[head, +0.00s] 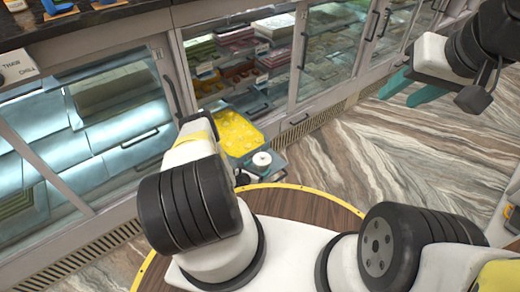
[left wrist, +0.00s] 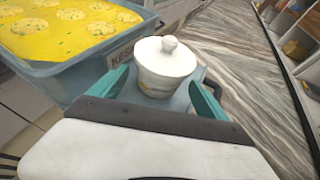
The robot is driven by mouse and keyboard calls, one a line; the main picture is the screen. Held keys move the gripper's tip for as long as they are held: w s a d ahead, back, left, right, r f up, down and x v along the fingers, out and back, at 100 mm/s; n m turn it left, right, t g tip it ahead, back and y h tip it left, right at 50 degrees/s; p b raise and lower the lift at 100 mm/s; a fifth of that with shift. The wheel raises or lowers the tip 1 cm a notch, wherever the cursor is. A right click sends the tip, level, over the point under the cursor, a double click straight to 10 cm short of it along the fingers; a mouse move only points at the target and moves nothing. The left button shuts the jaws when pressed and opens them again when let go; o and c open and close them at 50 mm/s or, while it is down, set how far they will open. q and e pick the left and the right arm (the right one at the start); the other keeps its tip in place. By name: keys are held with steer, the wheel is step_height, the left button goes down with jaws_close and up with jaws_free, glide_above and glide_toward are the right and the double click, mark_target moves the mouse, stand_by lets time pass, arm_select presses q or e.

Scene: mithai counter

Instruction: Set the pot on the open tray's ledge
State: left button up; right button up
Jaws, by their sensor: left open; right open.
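The pot (head: 261,160) is white with a lid and a round knob. It is upright over the blue-grey ledge (head: 277,168) at the front of the open tray (left wrist: 118,56). In the left wrist view the pot (left wrist: 165,66) stands between the teal fingers of my left gripper (left wrist: 160,82), which is open around it. The pot's base is partly hidden, but it appears to rest on the ledge. In the head view my left arm hides most of that gripper. My right gripper (head: 408,93) is open and empty at the upper right, far from the pot.
The open tray holds yellow sweets (head: 238,133) and sticks out of a glass-fronted cabinet (head: 235,55) with several stacked trays inside. Closed glass doors (head: 110,100) are on the left. The striped marble floor (head: 360,150) is clear on the right.

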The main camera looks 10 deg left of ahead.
arm_select(q)
steer(key=v, duration=0.9)
steer(key=shift+w+r, duration=0.1)
steer(key=w+d+r+m+g+h, duration=0.1)
steer(key=w+d+r+m+h, duration=0.25)
steer(key=r, duration=0.65)
steer(key=w+d+r+m+g+h, duration=0.2)
steer(key=r+m, duration=0.3)
steer(key=r, duration=0.6)
steer(key=w+d+r+m+g+h, duration=0.1)
steer(key=w+d+r+m+h, duration=0.25)
steer(key=r, duration=0.65)
steer(key=s+d+r+m+g+y, duration=0.2)
steer(key=s+d+r+m+g, duration=0.15)
steer(key=s+r+m, duration=0.7)
steer(key=s+d+r+m+g+y, duration=0.1)
steer(key=s+d+r+m+g, duration=0.45)
steer(key=r, duration=0.95)
steer(key=s+a+r+m+t+y, duration=0.2)
steer(key=s+a+r+t+y, duration=0.1)
steer(key=s, duration=0.4)
steer(key=s+a+r+m+t+y, duration=0.3)
steer(key=s+a+r, duration=0.3)
steer(key=s, duration=0.2)
steer(key=shift+s+a+m+y, duration=0.2)
steer(key=shift+m+y, duration=0.1)
steer(key=shift+y, duration=0.4)
